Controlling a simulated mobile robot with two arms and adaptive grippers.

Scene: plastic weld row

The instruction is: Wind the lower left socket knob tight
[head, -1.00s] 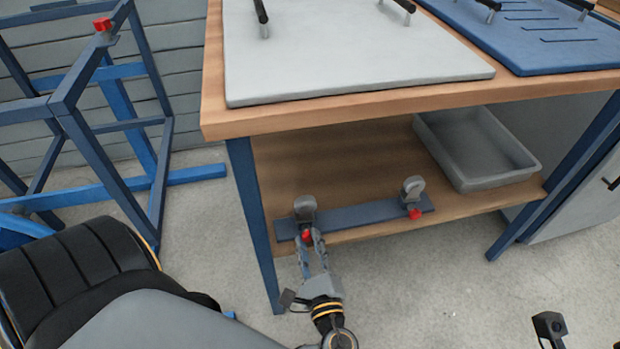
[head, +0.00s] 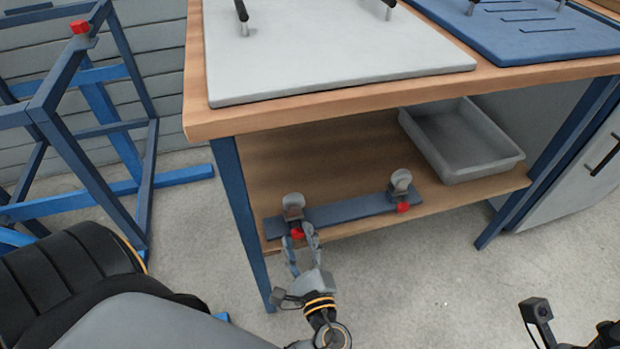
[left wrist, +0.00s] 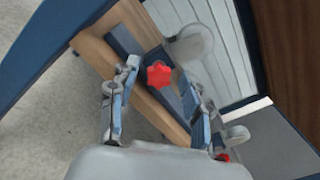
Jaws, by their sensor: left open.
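The lower left socket (head: 293,205) is a grey round fitting on a blue bar on the lower shelf. Its red knob (head: 297,234) faces the front edge; in the left wrist view the knob (left wrist: 158,74) shows as a red lobed star. My left gripper (head: 299,238) is open, with its fingers on either side of the knob. In the left wrist view a gap shows between the knob and each finger; contact is not visible. A dark part of my right arm (head: 536,311) shows at the bottom right; its fingers cannot be made out.
A second socket (head: 401,182) with a red knob (head: 403,208) sits on the bar's right end. A grey tray (head: 465,147) stands on the shelf (head: 345,165). The wooden tabletop (head: 300,118) overhangs above. A blue table leg (head: 247,220) stands left of my gripper.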

